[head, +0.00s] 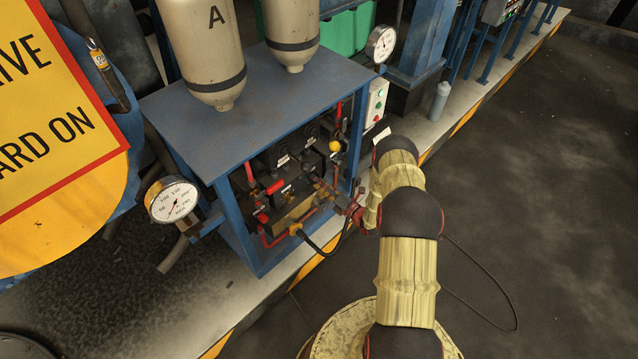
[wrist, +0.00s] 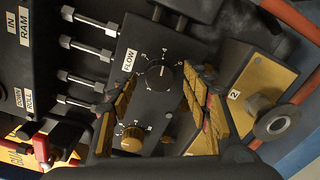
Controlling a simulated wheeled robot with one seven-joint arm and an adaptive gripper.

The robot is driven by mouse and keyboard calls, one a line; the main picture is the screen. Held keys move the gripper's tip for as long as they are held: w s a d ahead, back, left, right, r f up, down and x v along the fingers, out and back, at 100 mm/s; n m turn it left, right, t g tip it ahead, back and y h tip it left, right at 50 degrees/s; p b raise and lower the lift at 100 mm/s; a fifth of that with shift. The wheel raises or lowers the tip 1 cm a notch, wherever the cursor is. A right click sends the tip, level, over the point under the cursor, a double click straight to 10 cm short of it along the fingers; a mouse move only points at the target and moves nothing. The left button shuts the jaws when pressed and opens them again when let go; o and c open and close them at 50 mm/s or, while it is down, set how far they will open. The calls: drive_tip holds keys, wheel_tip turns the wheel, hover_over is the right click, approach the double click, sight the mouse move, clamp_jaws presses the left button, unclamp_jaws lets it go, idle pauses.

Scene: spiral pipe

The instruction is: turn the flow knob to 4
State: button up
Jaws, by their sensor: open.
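The flow knob (wrist: 158,73) is a round black knob on a dark panel block in the wrist view, with small white dial marks around it. A white FLOW label (wrist: 129,60) is to its left. The dial numbers and the knob's setting are too small to read surely. My gripper (wrist: 164,92) is open, its yellow fingers spread to the left and right of the panel block, with nothing held between them. The knob shows between and slightly beyond the fingertips; I cannot tell the remaining distance. In the head view the knob is too small to make out.
A brass-coloured knob (wrist: 132,139) sits lower on the same block. Hose fittings (wrist: 90,50) line the left side, and a block labelled 2 (wrist: 262,88) stands close on the right. The blue frame (head: 236,227) of the unit surrounds the panel.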

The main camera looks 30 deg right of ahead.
drive_tip(key=v, duration=1.2)
